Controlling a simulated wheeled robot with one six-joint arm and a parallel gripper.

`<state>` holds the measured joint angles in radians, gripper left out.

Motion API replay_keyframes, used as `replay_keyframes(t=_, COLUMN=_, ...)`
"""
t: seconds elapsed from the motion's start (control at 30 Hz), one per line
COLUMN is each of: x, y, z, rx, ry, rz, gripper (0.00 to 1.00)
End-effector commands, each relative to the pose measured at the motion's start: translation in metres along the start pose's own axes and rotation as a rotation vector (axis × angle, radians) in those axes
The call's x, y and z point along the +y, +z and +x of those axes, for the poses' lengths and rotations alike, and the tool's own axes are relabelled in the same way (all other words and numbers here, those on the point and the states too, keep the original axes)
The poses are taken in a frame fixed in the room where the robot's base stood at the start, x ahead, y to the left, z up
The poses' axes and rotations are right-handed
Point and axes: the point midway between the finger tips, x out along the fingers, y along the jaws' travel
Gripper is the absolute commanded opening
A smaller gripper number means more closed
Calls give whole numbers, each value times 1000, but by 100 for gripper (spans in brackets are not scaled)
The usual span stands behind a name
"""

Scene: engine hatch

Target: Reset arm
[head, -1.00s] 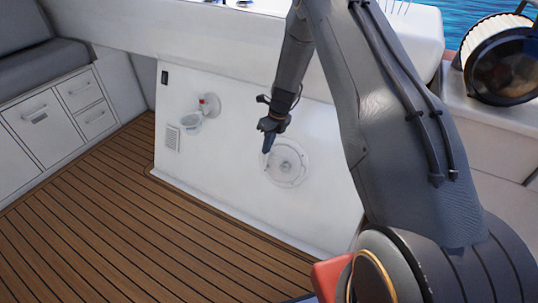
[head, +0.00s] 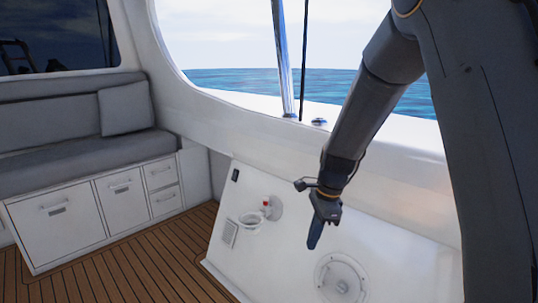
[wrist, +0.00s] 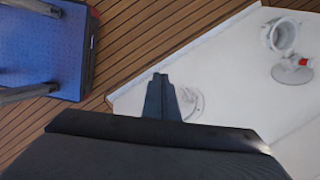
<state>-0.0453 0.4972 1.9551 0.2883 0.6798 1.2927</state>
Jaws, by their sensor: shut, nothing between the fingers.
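My gripper (head: 314,240) points down in front of the sloping white panel (head: 290,262) in the head view. Its fingers are together with nothing between them. A round hatch (head: 342,278) is set in the panel, below and to the right of the fingertips in the picture. In the wrist view my gripper (wrist: 160,82) shows as a dark closed wedge. It hides part of the round hatch (wrist: 190,103) behind it.
A white cup-like holder (head: 249,222) and a red-tipped fitting (head: 266,208) stick out of the panel. A grey bench (head: 85,150) with white drawers (head: 120,198) stands at the left. The wooden floor (head: 140,265) between is clear. A blue platform (wrist: 40,50) shows in the wrist view.

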Motion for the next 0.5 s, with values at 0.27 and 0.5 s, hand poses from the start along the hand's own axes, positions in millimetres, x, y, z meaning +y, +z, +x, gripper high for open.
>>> replay_keyframes(t=0.27, x=94, y=46, z=-67, rx=31, ry=28, rz=-629, gripper=0)
replay_keyframes(t=0.5, x=177, y=63, z=-98, rx=50, ry=67, rz=-1131, gripper=0)
